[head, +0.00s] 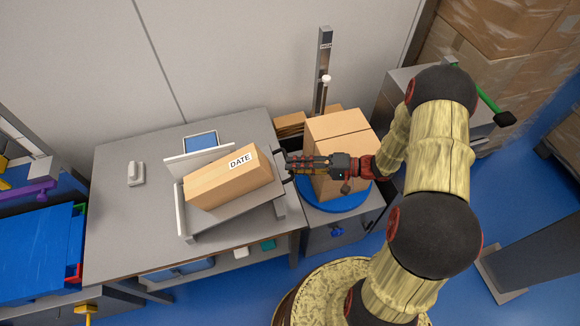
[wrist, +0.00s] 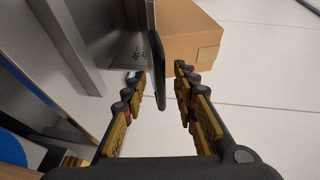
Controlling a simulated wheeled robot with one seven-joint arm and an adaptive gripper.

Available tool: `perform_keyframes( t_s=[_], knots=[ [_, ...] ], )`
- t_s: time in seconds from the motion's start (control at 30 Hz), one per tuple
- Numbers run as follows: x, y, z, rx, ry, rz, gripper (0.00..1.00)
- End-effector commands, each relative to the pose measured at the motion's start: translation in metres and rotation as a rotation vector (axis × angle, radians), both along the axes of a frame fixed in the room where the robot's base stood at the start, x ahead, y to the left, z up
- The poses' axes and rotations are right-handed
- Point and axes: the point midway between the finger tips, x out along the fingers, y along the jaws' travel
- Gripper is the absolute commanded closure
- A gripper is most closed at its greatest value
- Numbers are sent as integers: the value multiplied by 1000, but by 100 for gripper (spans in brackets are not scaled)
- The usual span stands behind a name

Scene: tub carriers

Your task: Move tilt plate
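The tilt plate (head: 243,205) is a grey metal plate on the workbench, with raised walls at its left and back. A cardboard box (head: 215,186) labelled DATE lies slanted on it; the box also shows in the wrist view (wrist: 190,40). My gripper (head: 291,164) is at the plate's right end. In the wrist view, my gripper (wrist: 160,74) has its fingers apart. A dark upright handle (wrist: 158,78) by a grey metal bracket stands between the fingertips, closer to the left finger. A gap shows on its right side, so the fingers are not closed on it.
A large carton (head: 335,139) stands on a blue turntable (head: 345,200) close to my gripper and forearm. A post (head: 322,70) rises behind it. A small light-grey device (head: 135,174) and a blue screen (head: 200,142) are on the bench. The bench's front left is clear.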

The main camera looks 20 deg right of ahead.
Motion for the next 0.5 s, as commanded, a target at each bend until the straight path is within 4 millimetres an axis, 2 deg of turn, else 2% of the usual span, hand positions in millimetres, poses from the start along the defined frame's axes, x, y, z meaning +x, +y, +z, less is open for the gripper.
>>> perform_keyframes(
  t_s=[0.1, 0.3, 0.5],
  knots=[
    [-9, -24, 4, -1, -1, -5, 71],
    [-24, -60, 10, -1, 0, -4, 71],
    [-34, -83, 14, 0, -1, -2, 71]
  ],
)
